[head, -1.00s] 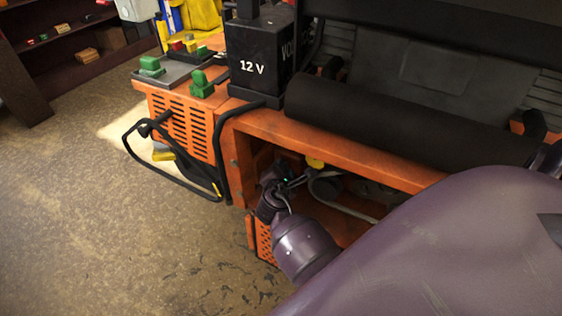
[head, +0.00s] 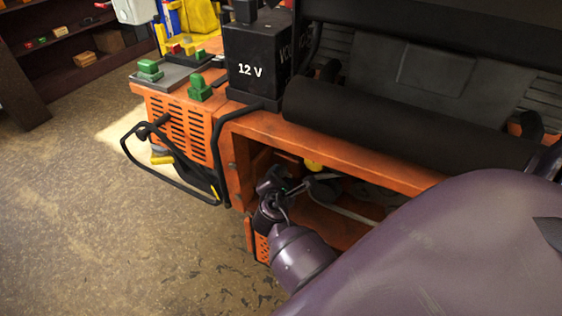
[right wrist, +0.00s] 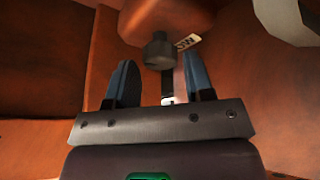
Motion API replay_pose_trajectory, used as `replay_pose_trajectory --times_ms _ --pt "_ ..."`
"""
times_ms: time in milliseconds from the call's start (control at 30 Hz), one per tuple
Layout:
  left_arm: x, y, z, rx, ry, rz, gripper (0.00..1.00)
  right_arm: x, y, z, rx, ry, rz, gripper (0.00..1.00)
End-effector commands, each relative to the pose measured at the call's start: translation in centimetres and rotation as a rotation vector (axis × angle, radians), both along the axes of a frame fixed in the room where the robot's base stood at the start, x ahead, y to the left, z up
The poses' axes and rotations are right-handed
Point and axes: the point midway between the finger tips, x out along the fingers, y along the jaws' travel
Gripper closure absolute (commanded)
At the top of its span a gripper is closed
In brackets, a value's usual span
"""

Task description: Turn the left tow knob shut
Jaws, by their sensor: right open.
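In the right wrist view a dark grey knob (right wrist: 159,50) hangs below an orange housing, beside a pale label (right wrist: 188,41) partly hidden by a finger; the letters "OW" show. My right gripper (right wrist: 160,75) is open, its two blue-grey fingers on either side of the knob's line, with the knob just beyond or between the tips. I cannot tell whether they touch it. In the head view my right gripper (head: 306,185) is inside the opening of the orange mower (head: 330,150), and the knob cannot be made out there. My left gripper is not in view.
A yellow cap (head: 312,165) shows in the opening's upper part, above my gripper. Orange walls surround the opening closely. The floor at left is clear.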

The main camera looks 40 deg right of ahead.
Motion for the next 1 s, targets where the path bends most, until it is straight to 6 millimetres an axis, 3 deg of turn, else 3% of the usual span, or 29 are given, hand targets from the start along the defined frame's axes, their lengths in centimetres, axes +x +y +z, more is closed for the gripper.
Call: replay_pose_trajectory --times_ms 200,467,867,1000 --pt "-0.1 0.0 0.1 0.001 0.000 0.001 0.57 -2.8 3.0 1.0 0.001 0.001 0.000 0.52" --pt "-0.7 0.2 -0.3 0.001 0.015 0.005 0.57 -5.0 5.4 1.8 0.001 0.001 0.000 0.52" --pt "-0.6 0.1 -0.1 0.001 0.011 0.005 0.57 -5.5 5.9 2.1 0.000 -0.001 0.001 0.52" --pt "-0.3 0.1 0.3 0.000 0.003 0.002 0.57 -4.8 5.8 2.8 -0.008 -0.015 0.006 0.37"
